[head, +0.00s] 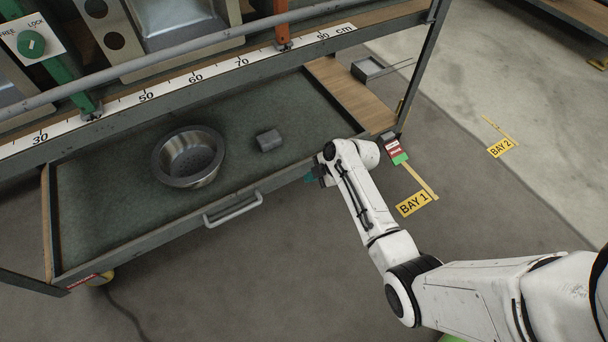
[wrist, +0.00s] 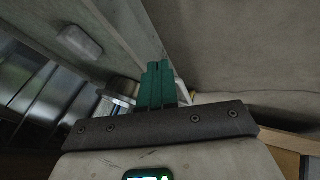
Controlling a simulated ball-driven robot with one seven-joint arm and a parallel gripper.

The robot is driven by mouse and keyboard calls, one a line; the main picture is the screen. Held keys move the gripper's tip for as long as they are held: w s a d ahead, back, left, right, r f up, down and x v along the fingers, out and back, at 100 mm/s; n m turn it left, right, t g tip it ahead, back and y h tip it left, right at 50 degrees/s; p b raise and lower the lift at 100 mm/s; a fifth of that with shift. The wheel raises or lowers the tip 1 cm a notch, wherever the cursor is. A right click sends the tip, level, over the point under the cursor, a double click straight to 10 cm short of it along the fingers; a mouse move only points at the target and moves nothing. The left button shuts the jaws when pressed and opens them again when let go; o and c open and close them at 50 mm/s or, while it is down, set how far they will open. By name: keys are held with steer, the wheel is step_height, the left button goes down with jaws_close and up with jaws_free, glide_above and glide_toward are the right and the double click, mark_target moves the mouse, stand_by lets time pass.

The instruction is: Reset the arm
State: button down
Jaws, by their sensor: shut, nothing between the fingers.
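My gripper (wrist: 157,84) shows in the wrist view as two green fingers pressed together, with nothing between them. In the head view my white arm reaches in from the lower right. Its wrist is at the right front corner of the open drawer (head: 105,200), and only a bit of green finger (head: 311,178) shows beside the drawer's front edge. The rest of the gripper is hidden behind the wrist.
A round metal bowl (head: 189,157) and a small grey block (head: 269,140) lie in the drawer. The drawer's front has a handle (head: 234,211). A ruler strip (head: 170,88) and a rail run above. The floor by the BAY 1 sign (head: 413,203) is open.

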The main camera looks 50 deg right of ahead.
steer(key=shift+p+v, duration=0.6)
steer(key=shift+v, duration=1.3)
